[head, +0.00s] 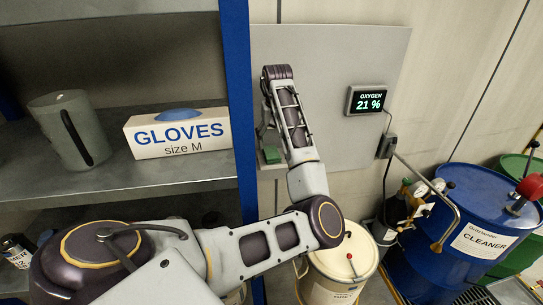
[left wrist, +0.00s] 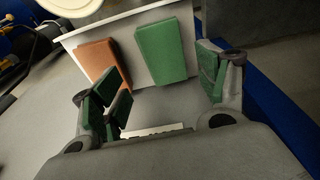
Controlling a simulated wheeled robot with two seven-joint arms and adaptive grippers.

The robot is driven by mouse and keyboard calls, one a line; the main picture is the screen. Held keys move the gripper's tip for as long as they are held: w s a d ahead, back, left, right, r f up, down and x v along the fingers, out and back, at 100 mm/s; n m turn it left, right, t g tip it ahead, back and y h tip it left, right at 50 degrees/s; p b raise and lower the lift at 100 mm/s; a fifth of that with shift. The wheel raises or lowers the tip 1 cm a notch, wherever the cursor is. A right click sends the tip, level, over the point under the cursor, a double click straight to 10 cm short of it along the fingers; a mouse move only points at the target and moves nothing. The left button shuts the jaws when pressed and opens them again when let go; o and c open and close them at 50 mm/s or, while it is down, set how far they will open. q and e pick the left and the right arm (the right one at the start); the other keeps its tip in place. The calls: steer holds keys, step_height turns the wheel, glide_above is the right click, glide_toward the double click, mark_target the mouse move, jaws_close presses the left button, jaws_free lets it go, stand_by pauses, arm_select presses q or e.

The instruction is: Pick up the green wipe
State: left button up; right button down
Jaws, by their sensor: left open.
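The green wipe (left wrist: 165,52) is a flat, green rectangular block in the left wrist view. It sits against a pale holder (left wrist: 136,60), beside an orange wipe (left wrist: 98,66). My left gripper (left wrist: 160,86) is open, its green-padded fingers spread to either side below the green wipe, with nothing seen between them. In the head view my left arm reaches up to the grey wall panel, and its hand is mostly hidden behind the wrist. A small green patch (head: 271,155) shows there; I cannot tell whether it is wipe or finger pad. My right gripper is not in view.
A shelf (head: 190,178) with a gloves box (head: 178,133) and a grey jug (head: 70,130) stands at left, edged by a blue post (head: 239,100). An oxygen display (head: 367,101) hangs on the panel. A blue drum (head: 440,235) and a cream drum (head: 343,260) stand at right.

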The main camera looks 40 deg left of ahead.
mark_target(272, 152)
arm_select(q)
steer(key=shift+f, duration=0.1)
stand_by(0.3)
steer(key=shift+s+a+f, duration=0.1)
steer(key=shift+s+f, duration=0.05)
steer(key=shift+f, duration=0.55)
steer(key=shift+a+f+p, duration=0.15)
steer(key=shift+f+p, duration=0.15)
steer(key=shift+f, duration=0.6)
steer(key=shift+a+f+p, duration=0.15)
steer(key=shift+f+p, duration=0.15)
steer(key=shift+f, duration=0.6)
steer(key=c, duration=0.9)
